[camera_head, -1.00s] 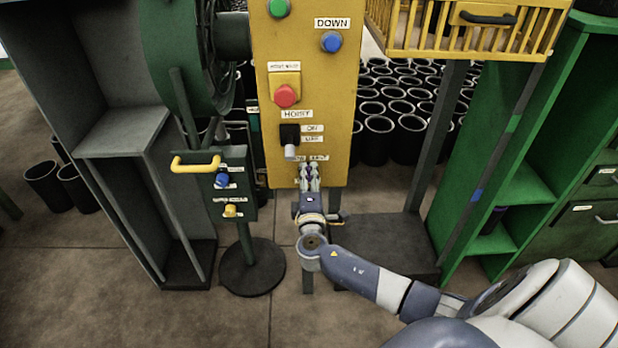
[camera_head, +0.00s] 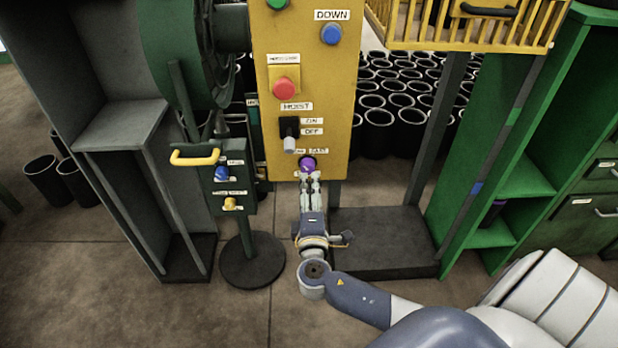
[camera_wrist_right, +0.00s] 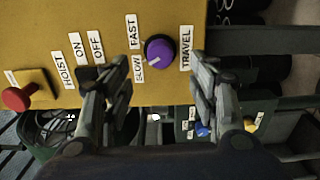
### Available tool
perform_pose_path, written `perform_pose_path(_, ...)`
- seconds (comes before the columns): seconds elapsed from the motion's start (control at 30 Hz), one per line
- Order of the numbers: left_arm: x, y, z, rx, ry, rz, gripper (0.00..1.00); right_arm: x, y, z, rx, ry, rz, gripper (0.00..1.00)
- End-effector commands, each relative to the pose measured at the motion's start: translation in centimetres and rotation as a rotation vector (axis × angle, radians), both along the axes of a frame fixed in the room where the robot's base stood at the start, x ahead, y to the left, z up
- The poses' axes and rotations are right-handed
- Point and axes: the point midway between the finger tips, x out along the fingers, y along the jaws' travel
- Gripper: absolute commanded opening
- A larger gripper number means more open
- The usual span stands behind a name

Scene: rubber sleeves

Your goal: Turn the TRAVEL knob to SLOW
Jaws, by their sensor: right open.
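The purple TRAVEL knob (camera_head: 307,163) is on the lower part of the yellow panel (camera_head: 330,100). In the right wrist view the knob (camera_wrist_right: 160,51) shows whole, with its pale pointer mark aimed toward the SLOW label (camera_wrist_right: 138,68) and away from the FAST label (camera_wrist_right: 132,32). My right gripper (camera_head: 311,179) is just below the knob in the head view. In the right wrist view its open fingers (camera_wrist_right: 160,88) stand on either side of the knob's line, empty and apart from it. My left gripper is not in view.
Above the knob are the black HOIST switch (camera_head: 289,129) and a red button (camera_head: 285,87). A small green box (camera_head: 230,180) with a yellow handle (camera_head: 195,157) stands left. A yellow basket (camera_head: 462,35) and green shelf (camera_head: 520,185) are to the right.

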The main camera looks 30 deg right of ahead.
Motion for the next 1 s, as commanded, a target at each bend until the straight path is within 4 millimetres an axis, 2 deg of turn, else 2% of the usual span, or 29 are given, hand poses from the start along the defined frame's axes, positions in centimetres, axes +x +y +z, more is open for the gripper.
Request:
perform_pose_path(0.1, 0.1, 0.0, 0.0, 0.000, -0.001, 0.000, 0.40, -1.8, 1.1, -0.1, 0.002, 0.001, 0.000, 0.54)
perform_pose_path(0.3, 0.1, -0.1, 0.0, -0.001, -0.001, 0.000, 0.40, -3.1, 1.9, 0.0, 0.001, -0.001, 0.000, 0.54)
perform_pose_path(0.87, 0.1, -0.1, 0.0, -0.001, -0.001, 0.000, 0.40, -3.3, 2.0, 0.0, 0.001, 0.001, 0.000, 0.54)
perform_pose_path(0.93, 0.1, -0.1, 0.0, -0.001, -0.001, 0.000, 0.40, -3.3, 1.9, -0.8, 0.008, 0.017, 0.001, 0.54)
perform_pose_path(1.0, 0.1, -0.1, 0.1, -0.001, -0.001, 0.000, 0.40, -3.4, 1.7, -2.8, 0.028, 0.061, 0.002, 0.54)
